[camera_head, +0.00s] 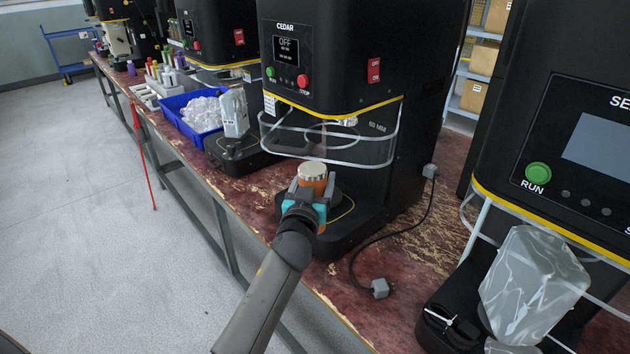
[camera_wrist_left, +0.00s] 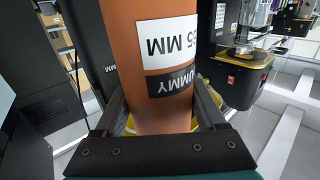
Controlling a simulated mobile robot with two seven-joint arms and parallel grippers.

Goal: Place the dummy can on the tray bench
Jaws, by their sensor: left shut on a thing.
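The dummy can is orange with a pale metal lid (camera_head: 313,170). In the left wrist view the orange can (camera_wrist_left: 160,105) fills the middle, with white and black labels; "DUMMY" shows upside down on the black one. My left gripper (camera_head: 305,196) is shut around it, and the can stands between its fingers in the wrist view (camera_wrist_left: 165,108). In the head view the can is in front of the CEDAR machine (camera_head: 335,60), by its black base; whether it touches the base is unclear. I cannot pick out the tray bench for certain. My right gripper is out of view.
A long worn red bench (camera_head: 425,235) carries a row of black machines. A blue bin (camera_head: 172,108) of clear pieces stands farther left. A cable with a grey plug (camera_head: 380,288) lies right of the gripper. A grey marbled block (camera_head: 535,285) is at the right machine.

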